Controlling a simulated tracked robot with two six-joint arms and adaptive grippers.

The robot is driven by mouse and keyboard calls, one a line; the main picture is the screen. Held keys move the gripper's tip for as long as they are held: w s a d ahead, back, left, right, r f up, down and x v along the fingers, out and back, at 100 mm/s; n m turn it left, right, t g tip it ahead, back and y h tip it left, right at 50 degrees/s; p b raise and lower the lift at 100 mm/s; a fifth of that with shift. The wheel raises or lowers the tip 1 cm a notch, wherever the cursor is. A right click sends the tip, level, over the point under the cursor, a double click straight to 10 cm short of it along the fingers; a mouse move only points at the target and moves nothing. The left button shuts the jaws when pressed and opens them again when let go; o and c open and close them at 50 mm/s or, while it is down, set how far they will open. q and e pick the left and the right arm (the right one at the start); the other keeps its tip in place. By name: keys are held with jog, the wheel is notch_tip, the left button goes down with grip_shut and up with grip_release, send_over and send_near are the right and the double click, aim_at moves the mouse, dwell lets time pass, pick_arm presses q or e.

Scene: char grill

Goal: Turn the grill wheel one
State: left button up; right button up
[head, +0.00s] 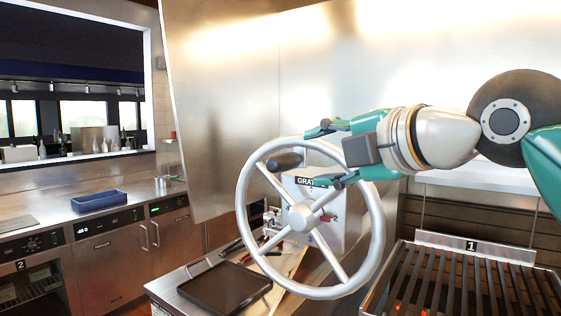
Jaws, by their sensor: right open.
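A grey spoked grill wheel (377,245) stands upright in the middle of the head view, with a dark knob handle (284,160) at its upper left. Behind it is a light box (330,215) with a partly hidden label starting "GRAT". My right gripper (315,157) comes in from the right and is open. Its green fingers are spread above and below in the picture, near the wheel's upper part, pointing left at the knob. The knob appears just beyond the fingertips; I cannot tell whether they touch the rim. My left gripper is not in view.
A barred grill marked 1 (470,245) with a few red glowing spots is at lower right. A dark tray (225,287) and tongs lie on the counter below the wheel. A blue tray (99,200) is on the left counter. A steel panel (225,110) stands behind.

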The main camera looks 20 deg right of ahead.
aim_at(289, 165)
jog(key=p+x, duration=0.1)
jog(key=x, duration=0.9)
jog(key=shift+w+p, duration=0.25)
jog(key=shift+p, duration=0.15)
grip_shut()
jog(key=shift+a, duration=0.35)
jog(key=shift+d+f, duration=0.15)
jog(key=shift+d, duration=0.1)
jog(key=shift+f+b, duration=0.1)
jog(key=shift+b, duration=0.2)
